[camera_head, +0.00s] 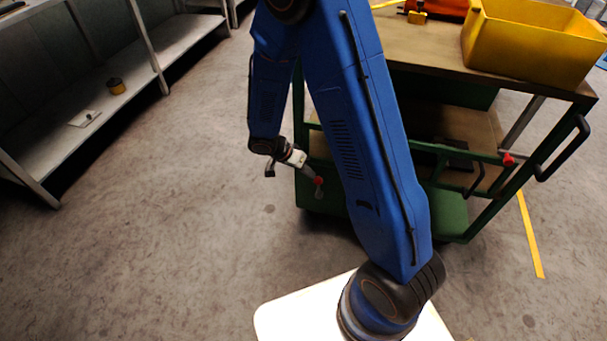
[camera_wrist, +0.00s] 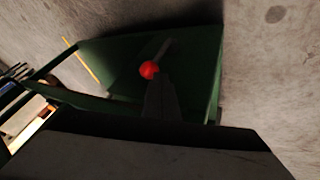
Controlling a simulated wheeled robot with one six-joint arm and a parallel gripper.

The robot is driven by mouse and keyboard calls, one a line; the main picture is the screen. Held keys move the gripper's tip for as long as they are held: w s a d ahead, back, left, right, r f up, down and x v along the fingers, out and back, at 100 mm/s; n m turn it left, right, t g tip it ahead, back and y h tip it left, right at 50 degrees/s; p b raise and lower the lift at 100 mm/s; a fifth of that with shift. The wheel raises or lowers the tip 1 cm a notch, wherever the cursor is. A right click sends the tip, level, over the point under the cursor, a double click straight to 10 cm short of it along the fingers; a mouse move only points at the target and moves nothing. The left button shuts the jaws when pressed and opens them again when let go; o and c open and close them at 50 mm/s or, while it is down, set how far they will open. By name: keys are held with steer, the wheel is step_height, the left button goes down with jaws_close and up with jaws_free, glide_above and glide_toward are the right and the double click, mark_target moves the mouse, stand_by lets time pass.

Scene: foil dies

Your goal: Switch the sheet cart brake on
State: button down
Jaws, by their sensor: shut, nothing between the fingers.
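The green sheet cart (camera_head: 448,212) stands to the right of my arm, partly hidden behind it. A brake lever with a red ball knob (camera_head: 318,181) is at its near left corner. In the wrist view the red knob (camera_wrist: 149,69) sits on a short grey stem against the green cart panel (camera_wrist: 197,75). My gripper (camera_head: 309,173) is shut and empty, its tips close to the knob. In the wrist view the finger tips (camera_wrist: 157,84) lie just below the knob; I cannot tell whether they touch it.
A yellow bin (camera_head: 530,45) stands on the cart top. A second red knob (camera_head: 508,159) is on the cart's right side by a black handle (camera_head: 566,150). A grey shelf (camera_head: 125,95) is at the left. The floor between shelf and cart is clear.

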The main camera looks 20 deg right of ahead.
steer(key=shift+s+d+r, duration=0.15)
steer(key=shift+s+d, duration=0.25)
steer(key=shift+d, duration=0.1)
steer(key=shift+r, duration=0.1)
steer(key=v, duration=1.7)
steer(key=shift+r, duration=0.1)
steer(key=s+d+r+n+t+y, duration=0.1)
steer(key=s+d+r+n+y, duration=0.1)
steer(key=s+r, duration=0.4)
steer(key=s+d+r+n+t+y, duration=0.2)
steer(key=s+d+r+n, duration=0.3)
steer(key=s, duration=0.6)
steer(key=s+d+r+n+t+y, duration=0.2)
steer(key=s+d+r+n, duration=0.1)
steer(key=s+r, duration=0.4)
steer(key=shift+s+d+r+n+y, duration=0.4)
steer(key=shift+s+n, duration=0.2)
steer(key=shift+s, duration=0.3)
